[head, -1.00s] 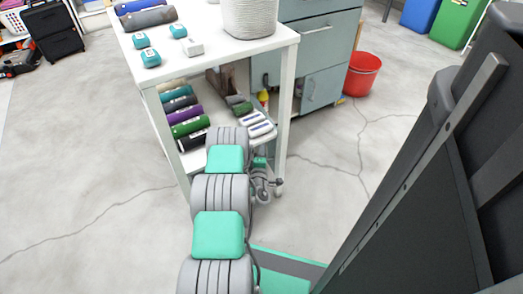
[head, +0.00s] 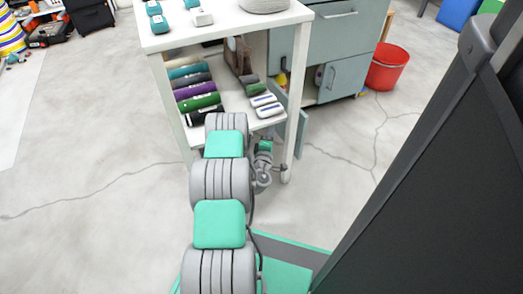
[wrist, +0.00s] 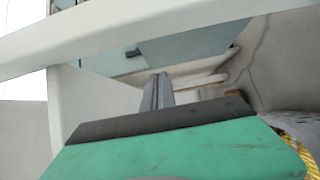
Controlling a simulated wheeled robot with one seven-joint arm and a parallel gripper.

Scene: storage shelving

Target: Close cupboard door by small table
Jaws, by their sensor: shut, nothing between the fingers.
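The grey-blue cupboard (head: 345,45) stands behind the small white table (head: 230,30). Its right door (head: 343,80), with a bar handle, looks nearly flush. A pale blue door panel (head: 301,132) stands swung out low beside the table's right front leg, with the space behind it partly exposed. My gripper (wrist: 158,92) is shut and empty; its narrow grey fingers point forward under a white table bar (wrist: 150,35). A blue-grey panel (wrist: 185,50) with a dark fitting lies beyond the fingertips. In the head view my wrist is by the table's right leg, and my fingers are hidden.
The table's lower shelf holds several rolled items (head: 195,88) and white packs (head: 266,105). A red bucket (head: 387,67) stands right of the cupboard. The table legs are close to my arm. The floor (head: 90,150) to the left is clear.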

